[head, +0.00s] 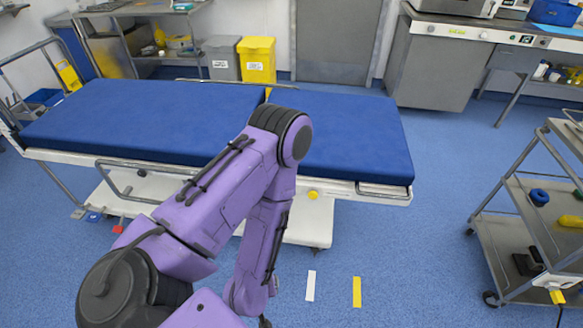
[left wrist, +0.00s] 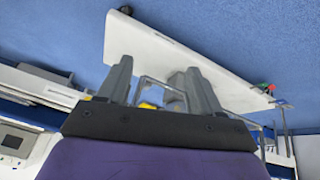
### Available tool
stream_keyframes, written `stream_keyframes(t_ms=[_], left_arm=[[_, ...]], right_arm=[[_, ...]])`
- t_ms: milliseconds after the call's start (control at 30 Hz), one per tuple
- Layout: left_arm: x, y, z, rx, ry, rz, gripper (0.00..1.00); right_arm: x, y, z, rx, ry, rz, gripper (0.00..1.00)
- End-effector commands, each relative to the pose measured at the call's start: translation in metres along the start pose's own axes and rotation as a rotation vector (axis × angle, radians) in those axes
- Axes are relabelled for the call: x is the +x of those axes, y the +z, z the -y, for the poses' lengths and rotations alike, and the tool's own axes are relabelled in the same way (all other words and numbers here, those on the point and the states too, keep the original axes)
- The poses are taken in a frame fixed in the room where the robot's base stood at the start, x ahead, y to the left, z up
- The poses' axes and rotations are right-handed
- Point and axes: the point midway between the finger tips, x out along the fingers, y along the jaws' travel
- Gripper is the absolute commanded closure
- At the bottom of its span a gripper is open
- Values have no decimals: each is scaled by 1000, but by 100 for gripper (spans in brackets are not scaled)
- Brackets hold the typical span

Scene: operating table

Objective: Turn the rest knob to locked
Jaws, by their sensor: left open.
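The operating table has a blue two-part mattress (head: 345,135). A yellow knob (head: 313,194) sits on its near side, just right of my left arm. I cannot read its setting. My left arm crosses the near side of the table in the head view, and its gripper is not clearly seen there. In the left wrist view my left gripper (left wrist: 162,85) is open, its two fingers apart with nothing held. A small yellow patch (left wrist: 148,105) shows low between the fingers, partly hidden by the gripper body; I cannot tell whether it is the knob. My right gripper is not in view.
The white table base (head: 310,225) stands low beneath the mattress and shows in the left wrist view (left wrist: 150,48). A metal side rail (head: 130,180) runs along the near left. A shelved cart (head: 500,235) stands at the right. Blue floor between them is clear.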

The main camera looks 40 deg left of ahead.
Motion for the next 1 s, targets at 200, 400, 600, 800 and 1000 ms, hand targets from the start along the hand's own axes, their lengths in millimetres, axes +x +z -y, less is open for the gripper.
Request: stream_keyframes(t_ms=[200,400,600,800,1000], left_arm=[[116,-13,-94,-776,363,-133,35],[150,-66,-152,-1518,788,-124,35],[149,-120,-163,-2148,1230,40,35],[133,-148,-155,-2440,1472,199,35],[136,-171,-158,-2476,1502,218,35]], right_arm=[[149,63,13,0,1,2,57],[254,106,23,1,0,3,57],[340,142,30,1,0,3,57],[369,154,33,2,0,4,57],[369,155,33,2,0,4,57]])
